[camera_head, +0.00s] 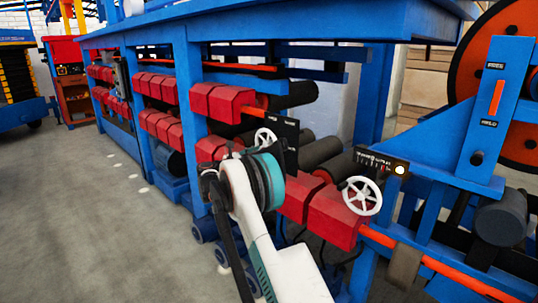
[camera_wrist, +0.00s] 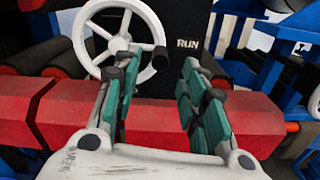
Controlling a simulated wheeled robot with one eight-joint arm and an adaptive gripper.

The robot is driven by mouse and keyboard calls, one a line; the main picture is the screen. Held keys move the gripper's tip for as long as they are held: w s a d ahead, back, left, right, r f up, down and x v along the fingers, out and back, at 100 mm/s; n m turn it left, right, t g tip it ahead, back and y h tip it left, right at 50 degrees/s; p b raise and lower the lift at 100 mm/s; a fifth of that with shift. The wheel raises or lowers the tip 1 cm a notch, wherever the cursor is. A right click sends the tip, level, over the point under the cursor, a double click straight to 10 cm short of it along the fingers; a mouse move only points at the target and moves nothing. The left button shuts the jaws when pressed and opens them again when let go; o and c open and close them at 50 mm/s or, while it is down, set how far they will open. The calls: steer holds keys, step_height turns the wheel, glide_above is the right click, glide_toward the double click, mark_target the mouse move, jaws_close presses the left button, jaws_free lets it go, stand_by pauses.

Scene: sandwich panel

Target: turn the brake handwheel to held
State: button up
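A white spoked handwheel (camera_wrist: 119,43) fills the upper left of the wrist view, in front of a black panel (camera_wrist: 183,20) marked "RUN". My gripper (camera_wrist: 160,64) is open and empty, with its two teal-padded fingers apart. The left fingertip overlaps the wheel's lower right rim in the picture; I cannot tell whether it touches. The right fingertip is clear of the wheel, below the "RUN" label. In the head view a small white handwheel (camera_head: 265,138) stands just beyond my arm's wrist, by a black panel (camera_head: 286,130). My fingers are hidden there.
A second white handwheel (camera_head: 362,196) is at the right, below a dark scale plate with a lit lamp (camera_head: 400,170). Red blocks (camera_head: 325,217) and blue frame posts crowd the machine's side. An orange reel (camera_head: 520,50) is far right. Grey floor (camera_head: 90,225) is clear at left.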

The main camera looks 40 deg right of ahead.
mark_target(269, 150)
steer(key=d, duration=0.2)
steer(key=d+b, duration=0.1)
steer(key=d, duration=0.3)
steer(key=shift+w+d, duration=0.2)
steer(key=shift+w, duration=0.05)
jaws_close()
